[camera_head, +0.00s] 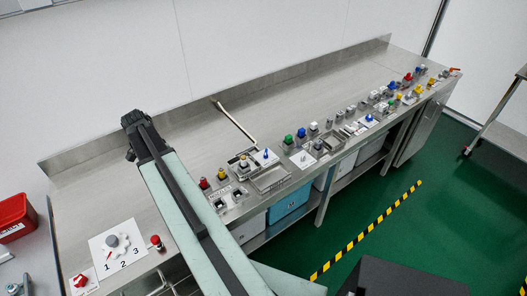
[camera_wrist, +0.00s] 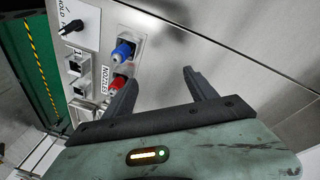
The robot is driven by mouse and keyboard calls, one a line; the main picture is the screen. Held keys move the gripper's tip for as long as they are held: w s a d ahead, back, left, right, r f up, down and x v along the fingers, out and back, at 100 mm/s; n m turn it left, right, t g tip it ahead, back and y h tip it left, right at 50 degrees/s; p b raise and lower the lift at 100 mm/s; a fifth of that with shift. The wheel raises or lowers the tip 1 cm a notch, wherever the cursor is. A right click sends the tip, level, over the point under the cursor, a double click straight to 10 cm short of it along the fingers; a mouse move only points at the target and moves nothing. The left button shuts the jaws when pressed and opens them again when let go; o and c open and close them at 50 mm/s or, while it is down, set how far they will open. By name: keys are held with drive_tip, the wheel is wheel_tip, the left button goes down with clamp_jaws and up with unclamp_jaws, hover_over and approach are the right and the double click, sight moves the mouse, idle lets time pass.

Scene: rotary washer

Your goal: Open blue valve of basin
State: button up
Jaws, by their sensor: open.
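My gripper (camera_head: 133,121) is at the far end of my arm, above the left part of the steel counter. In the wrist view my gripper (camera_wrist: 160,78) is open, with nothing between its fingers. Other blue knobs stand further right. I cannot tell which is the basin's valve.
The steel counter (camera_head: 180,129) is clear at the back, apart from a thin pipe (camera_head: 235,122). A white dial plate (camera_head: 117,247) and a red button (camera_head: 155,241) are front left. A red bin (camera_head: 15,215) is at the left edge. Green floor (camera_head: 400,225) lies in front.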

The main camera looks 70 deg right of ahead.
drive_tip(key=s+d+m+g, duration=0.1)
drive_tip(key=s+d+m, duration=0.45)
drive_tip(key=d, duration=0.35)
drive_tip(key=s+d+m, duration=0.4)
drive_tip(key=s+d, duration=0.2)
drive_tip(key=d, duration=0.3)
drive_tip(key=m+g, duration=0.2)
drive_tip(key=m, duration=0.4)
approach(266, 152)
drive_tip(key=shift+y, duration=0.3)
drive_tip(key=b+x, duration=0.7)
drive_tip(key=x, duration=0.1)
drive_tip(key=shift+w+d, duration=0.15)
drive_tip(key=shift+d, duration=0.05)
drive_tip(key=shift+s+f+t+b, duration=0.2)
drive_tip(key=shift+f+t+b, duration=0.15)
drive_tip(key=shift+b, duration=0.2)
drive_tip(key=shift+r, duration=0.1)
drive_tip(key=c, duration=1.4)
